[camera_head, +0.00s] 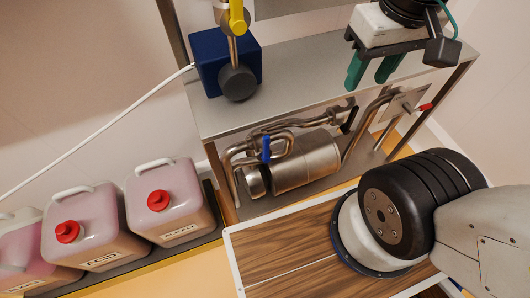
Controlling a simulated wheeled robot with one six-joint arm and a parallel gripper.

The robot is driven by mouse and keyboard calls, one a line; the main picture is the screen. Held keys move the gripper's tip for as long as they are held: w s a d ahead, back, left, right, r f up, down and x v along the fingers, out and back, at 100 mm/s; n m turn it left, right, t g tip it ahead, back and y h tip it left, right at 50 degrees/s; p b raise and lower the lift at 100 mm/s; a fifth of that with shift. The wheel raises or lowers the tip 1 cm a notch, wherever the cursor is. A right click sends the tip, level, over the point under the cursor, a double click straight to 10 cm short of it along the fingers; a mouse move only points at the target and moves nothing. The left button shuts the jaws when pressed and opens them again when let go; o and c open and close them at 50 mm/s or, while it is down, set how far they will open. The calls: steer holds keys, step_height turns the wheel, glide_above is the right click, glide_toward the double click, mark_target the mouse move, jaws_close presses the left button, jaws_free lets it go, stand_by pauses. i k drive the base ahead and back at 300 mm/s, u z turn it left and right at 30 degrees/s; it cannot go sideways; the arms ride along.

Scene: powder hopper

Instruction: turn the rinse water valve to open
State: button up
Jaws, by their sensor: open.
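Several valve handles show, none with a readable label, so I cannot tell for sure which is the rinse water valve. A blue valve handle (266,149) sits upright on the steel pipework below the shelf. A black handle (349,120) is further right on the pipes. A red handle (425,106) sticks out at the right by a metal plate. A yellow handle (238,15) is at the top, above a blue box. My gripper (368,82) has two green fingers, apart and empty, at the upper right over the steel shelf. It is apart from all the handles.
The steel shelf (300,85) overhangs the pipes and a steel cylinder (305,165). A blue box (210,62) with a dark round knob stands on it. Several canisters with red caps, including one marked ACID (90,240), stand at lower left. A wood-patterned surface (285,240) lies in front.

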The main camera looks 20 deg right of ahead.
mark_target(266, 158)
steer(key=z, duration=1.95)
steer(key=k, duration=1.1)
steer(key=u, duration=2)
